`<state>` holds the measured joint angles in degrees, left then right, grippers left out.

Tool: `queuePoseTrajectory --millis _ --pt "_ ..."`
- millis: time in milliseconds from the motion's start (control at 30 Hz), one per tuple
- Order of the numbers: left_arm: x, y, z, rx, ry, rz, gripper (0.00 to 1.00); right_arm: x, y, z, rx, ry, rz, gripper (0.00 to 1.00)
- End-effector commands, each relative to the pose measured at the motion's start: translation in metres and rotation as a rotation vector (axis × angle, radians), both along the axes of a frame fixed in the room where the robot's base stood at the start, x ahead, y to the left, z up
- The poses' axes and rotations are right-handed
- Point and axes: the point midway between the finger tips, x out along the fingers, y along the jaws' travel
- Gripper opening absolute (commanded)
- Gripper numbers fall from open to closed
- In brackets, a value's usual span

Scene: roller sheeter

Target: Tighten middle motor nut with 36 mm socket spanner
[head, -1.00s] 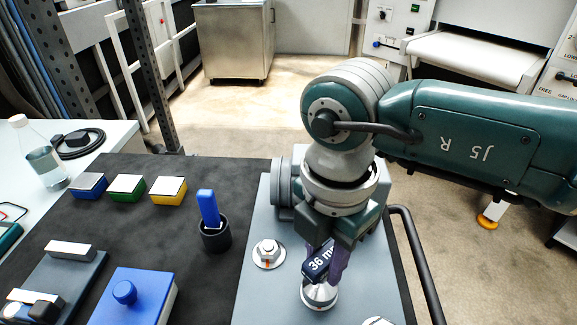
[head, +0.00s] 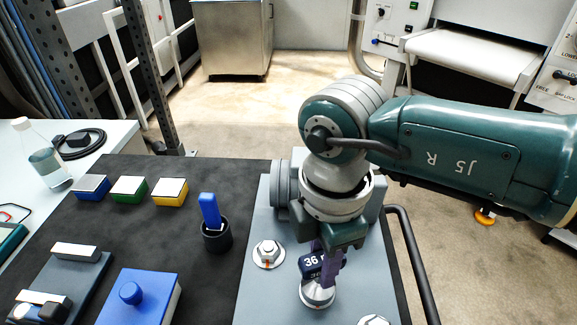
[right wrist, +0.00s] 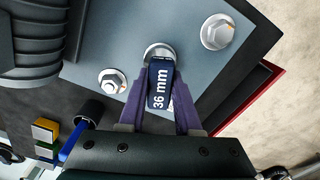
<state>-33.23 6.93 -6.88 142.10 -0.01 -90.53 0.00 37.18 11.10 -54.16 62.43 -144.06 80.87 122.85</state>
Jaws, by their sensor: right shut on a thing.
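My right gripper (head: 322,268) is shut on the dark blue 36 mm socket spanner (head: 310,264), whose label also shows in the right wrist view (right wrist: 161,88). The spanner's lower end is at the middle motor nut (head: 317,292) on the grey plate (head: 262,300); the nut itself is largely hidden, and its washer shows in the right wrist view (right wrist: 159,50). One neighbouring nut (head: 268,252) with an orange mark sits to the left. Another nut (head: 374,321) is at the bottom edge. My left gripper is not in view.
A dark cup (head: 216,238) holding a blue-handled tool stands left of the plate. Blue, green and yellow blocks (head: 130,189) and a blue box with a knob (head: 140,298) lie on the black mat. A dark rail (head: 412,262) runs along the plate's right side.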

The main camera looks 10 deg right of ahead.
Motion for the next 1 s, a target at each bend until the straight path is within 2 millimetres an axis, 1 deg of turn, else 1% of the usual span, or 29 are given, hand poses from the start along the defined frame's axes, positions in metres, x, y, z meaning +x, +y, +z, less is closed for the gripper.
queuePoseTrajectory --millis 67,200,533,1000 --pt "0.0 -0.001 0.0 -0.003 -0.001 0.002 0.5 0.001 0.0 0.0 0.001 -0.001 0.002 0.0" --pt "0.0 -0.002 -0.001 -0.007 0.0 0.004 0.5 0.001 0.0 0.0 0.001 -0.001 0.071 0.0" --pt "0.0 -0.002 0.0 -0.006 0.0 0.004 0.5 0.0 0.0 0.001 0.001 -0.001 0.07 0.0" --pt "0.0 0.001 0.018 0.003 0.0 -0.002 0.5 0.001 0.0 0.019 0.0 -0.001 0.07 0.0"
